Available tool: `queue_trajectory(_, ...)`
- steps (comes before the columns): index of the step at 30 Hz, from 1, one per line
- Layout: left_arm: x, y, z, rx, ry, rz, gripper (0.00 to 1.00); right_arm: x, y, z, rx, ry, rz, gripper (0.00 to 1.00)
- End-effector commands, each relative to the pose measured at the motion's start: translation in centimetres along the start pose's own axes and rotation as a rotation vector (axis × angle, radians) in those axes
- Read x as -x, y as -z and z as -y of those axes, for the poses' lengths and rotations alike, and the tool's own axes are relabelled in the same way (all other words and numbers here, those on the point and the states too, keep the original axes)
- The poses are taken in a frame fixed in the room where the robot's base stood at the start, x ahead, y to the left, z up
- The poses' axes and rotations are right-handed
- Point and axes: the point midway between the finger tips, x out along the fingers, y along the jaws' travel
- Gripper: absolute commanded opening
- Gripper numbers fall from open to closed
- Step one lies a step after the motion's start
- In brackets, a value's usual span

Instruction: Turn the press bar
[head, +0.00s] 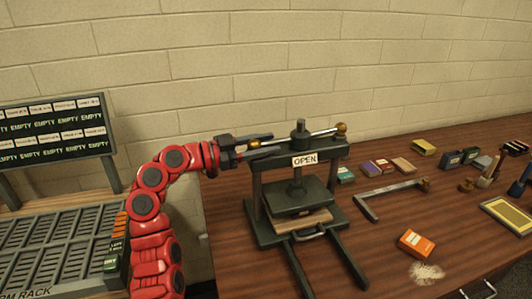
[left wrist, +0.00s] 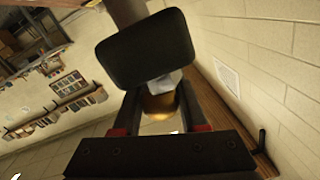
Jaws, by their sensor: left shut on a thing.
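The press (head: 252,200) is a dark metal frame on the wooden table, with an OPEN sign (head: 305,159) on its crossbeam. The press bar (head: 322,133) is a thin metal rod through the top of the screw, with a brass knob (head: 341,128) on its right end. My left gripper (head: 250,145) is shut on the bar's left end, at the other brass knob, which shows between the fingers in the left wrist view (left wrist: 160,104). The platen (head: 300,196) sits above a tan block (head: 303,220) on the press bed. My right gripper is not seen.
A rack with EMPTY labels (head: 55,128) stands at the left. A metal L-shaped piece (head: 388,190), an orange box (head: 415,243), a pale powder patch (head: 427,272) and several small boxes lie right of the press. A block wall is behind.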

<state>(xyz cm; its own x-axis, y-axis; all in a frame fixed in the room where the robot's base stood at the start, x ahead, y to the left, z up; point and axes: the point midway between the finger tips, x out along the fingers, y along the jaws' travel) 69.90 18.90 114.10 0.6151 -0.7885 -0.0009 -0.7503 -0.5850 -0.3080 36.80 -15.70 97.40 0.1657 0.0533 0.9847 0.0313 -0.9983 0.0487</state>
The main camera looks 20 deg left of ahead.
Motion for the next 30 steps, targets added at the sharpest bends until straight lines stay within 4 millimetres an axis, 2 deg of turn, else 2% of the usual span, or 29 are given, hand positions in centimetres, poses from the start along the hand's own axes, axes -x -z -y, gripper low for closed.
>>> queue_trajectory(7, 0.0, 0.0, -0.1, 0.004, -0.003, 0.000, 0.00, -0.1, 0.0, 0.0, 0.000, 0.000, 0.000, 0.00)
queue_trajectory(8, 0.0, 0.0, -0.1, 0.004, -0.003, 0.000, 0.47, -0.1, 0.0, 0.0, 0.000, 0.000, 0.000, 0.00)
queue_trajectory(12, 0.0, 0.0, -0.1, 0.004, -0.002, 0.000, 0.71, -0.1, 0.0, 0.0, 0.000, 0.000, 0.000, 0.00)
queue_trajectory(22, 0.3, -0.1, 0.0, 0.003, -0.001, 0.000, 0.71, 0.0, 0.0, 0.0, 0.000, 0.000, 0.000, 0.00)
queue_trajectory(26, 2.1, -0.2, 0.0, 0.002, 0.002, 0.000, 0.71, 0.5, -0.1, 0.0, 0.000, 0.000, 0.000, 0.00)
queue_trajectory(30, 4.7, -0.2, 0.1, 0.001, 0.004, 0.000, 0.71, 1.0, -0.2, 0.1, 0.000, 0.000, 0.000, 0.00)
